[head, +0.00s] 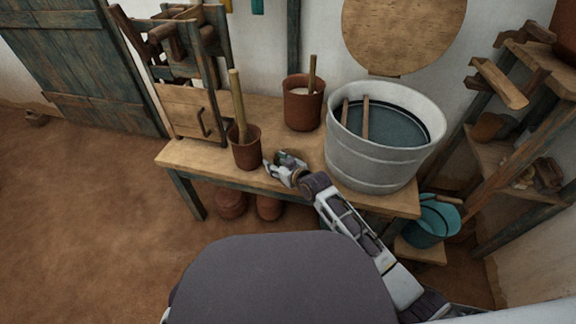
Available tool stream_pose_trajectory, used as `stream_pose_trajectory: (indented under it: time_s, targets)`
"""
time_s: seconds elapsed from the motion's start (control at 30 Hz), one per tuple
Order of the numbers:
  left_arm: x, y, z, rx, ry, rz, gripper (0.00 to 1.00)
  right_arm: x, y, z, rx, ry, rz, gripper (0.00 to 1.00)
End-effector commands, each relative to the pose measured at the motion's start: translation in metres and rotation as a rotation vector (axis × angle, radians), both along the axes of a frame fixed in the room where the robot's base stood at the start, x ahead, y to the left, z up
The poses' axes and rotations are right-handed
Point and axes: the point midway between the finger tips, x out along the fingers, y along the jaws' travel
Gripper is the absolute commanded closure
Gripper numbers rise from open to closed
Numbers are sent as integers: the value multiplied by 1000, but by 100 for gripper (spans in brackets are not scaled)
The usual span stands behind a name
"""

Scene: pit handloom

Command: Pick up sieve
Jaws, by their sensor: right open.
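No thing shows clearly as a sieve. A large round tan disc (402,28) is on the wall above the tub, its top cut by the picture edge; I cannot tell whether it is the sieve. My right gripper (273,167) is open over the front part of the wooden bench (205,155), just right of a brown pot (247,155) with a stick standing in it. I cannot tell whether it touches the pot. A small greenish and brown patch shows at the gripper's wrist, too small to make out. My left gripper is out of view.
A grey metal tub (375,165) with dark liquid and sticks stands right of my gripper. A second brown pot (302,108) stands behind. A wooden shelf rack (530,150) is at the right, a teal bucket (432,220) below. The floor at left is clear.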

Motion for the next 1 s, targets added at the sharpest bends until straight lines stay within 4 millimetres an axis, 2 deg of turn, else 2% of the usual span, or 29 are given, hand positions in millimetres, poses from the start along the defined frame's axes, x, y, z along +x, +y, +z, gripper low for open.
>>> stream_pose_trajectory:
  time_s: [0.53, 0.87, 1.0]
  targets:
    - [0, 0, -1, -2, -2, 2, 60, 0, 0, 0, 0, 0, 0, 54]
    - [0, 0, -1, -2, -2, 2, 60, 0, 0, 0, 0, 0, 0, 96]
    - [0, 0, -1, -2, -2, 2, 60, 0, 0, 0, 0, 0, 0, 99]
